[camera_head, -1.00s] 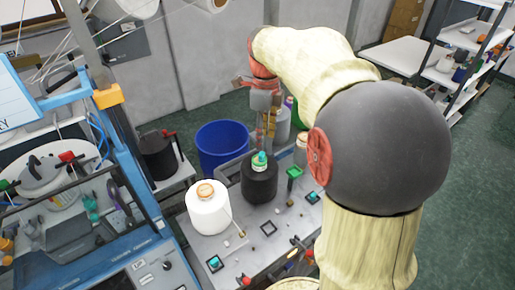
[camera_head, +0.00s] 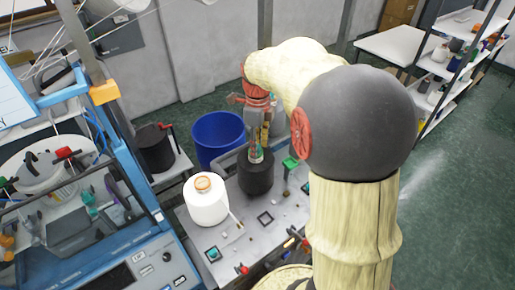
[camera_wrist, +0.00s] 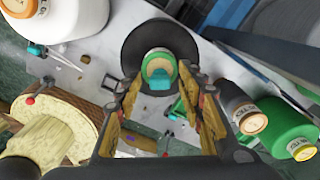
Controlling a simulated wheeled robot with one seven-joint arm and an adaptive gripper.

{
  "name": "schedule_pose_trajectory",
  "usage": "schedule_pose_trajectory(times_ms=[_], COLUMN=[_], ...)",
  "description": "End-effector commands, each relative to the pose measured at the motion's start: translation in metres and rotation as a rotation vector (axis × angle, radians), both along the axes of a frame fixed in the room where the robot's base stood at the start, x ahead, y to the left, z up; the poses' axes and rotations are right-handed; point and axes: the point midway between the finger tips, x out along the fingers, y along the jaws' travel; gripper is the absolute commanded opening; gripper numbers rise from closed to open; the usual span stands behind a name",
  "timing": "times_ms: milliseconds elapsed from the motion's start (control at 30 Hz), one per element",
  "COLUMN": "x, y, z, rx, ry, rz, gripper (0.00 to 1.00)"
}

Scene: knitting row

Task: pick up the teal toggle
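A small teal toggle (camera_wrist: 160,80) lies on top of a black yarn cone (camera_wrist: 138,43), over the cone's pale, green-edged top. In the head view the black cone (camera_head: 256,180) stands on a grey bench, and the teal piece is mostly hidden by the fingers. My gripper (camera_wrist: 161,73) is open, pointing down, with one finger on each side of the toggle. In the head view my gripper (camera_head: 256,146) is just above the black cone. A gap shows between the fingers and the toggle; I cannot tell if either touches.
A white cone (camera_head: 205,207) stands left of the black one on the bench (camera_head: 236,245). A blue bin (camera_head: 218,135) is behind. Grey (camera_wrist: 238,102) and green (camera_wrist: 275,128) cones are close to my gripper's right. Small switches dot the bench.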

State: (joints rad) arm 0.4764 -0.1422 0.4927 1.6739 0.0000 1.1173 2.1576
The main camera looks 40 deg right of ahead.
Motion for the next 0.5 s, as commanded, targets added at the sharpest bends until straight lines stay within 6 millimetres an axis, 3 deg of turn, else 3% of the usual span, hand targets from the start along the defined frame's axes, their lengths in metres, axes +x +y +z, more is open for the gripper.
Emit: schedule_pose_trajectory(times_ms=[500], x=[0.0000], y=[0.0000], z=[0.0003], rx=[0.000], ry=[0.000], rz=[0.000], gripper=[0.11])
